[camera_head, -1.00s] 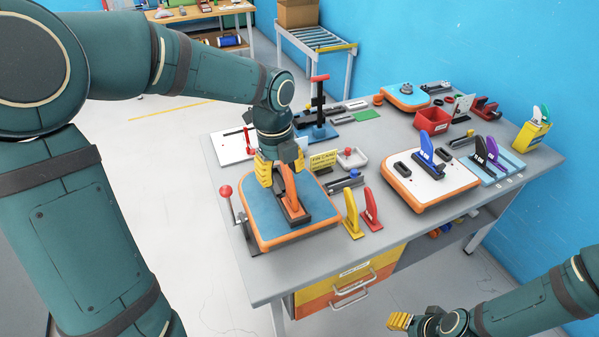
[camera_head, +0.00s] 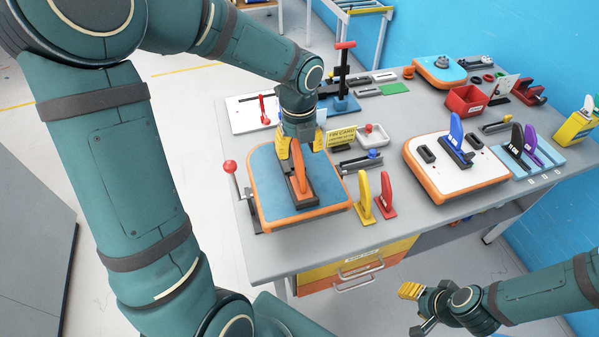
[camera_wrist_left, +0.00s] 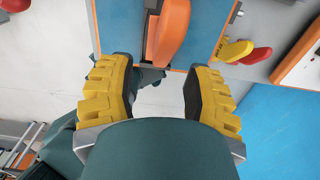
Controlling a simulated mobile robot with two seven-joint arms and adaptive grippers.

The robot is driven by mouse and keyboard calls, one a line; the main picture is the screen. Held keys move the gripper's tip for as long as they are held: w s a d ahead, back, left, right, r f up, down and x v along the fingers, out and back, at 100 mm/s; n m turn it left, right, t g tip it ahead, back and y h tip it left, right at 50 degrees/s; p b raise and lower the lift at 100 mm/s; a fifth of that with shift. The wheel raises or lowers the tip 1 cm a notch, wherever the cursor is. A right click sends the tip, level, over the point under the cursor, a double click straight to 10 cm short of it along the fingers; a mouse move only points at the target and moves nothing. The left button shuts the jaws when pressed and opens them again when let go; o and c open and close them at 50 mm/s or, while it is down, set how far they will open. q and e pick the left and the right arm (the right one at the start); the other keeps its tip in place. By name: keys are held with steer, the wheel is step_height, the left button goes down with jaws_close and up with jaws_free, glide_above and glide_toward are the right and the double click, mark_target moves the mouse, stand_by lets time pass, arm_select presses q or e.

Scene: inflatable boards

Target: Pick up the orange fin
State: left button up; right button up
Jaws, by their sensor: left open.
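The orange fin (camera_head: 300,173) stands upright in a dark base on the blue board with the orange edge (camera_head: 270,185), at the near left of the table. In the left wrist view the orange fin (camera_wrist_left: 170,30) shows at the top, ahead of and between the finger lines. My left gripper (camera_head: 301,147) is open, with its yellow fingers on either side of the fin's upper part in the head view. The wrist view (camera_wrist_left: 156,88) shows a wide gap between the fingers with nothing gripped. My right gripper (camera_head: 418,306) hangs off the table's front edge at lower right; its finger gap is unclear.
A yellow fin (camera_head: 364,196) and a red fin (camera_head: 386,196) stand just right of the board. A red-knobbed lever (camera_head: 231,168) rises at its left. A white board with a blue fin (camera_head: 456,135) lies farther right. A yellow card (camera_head: 341,137) stands behind.

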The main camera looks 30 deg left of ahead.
mark_target(299, 154)
arm_select(q)
step_height(299, 154, down, 5)
steer(key=shift+f+b, duration=0.1)
steer(key=shift+b, duration=0.2)
jaws_close()
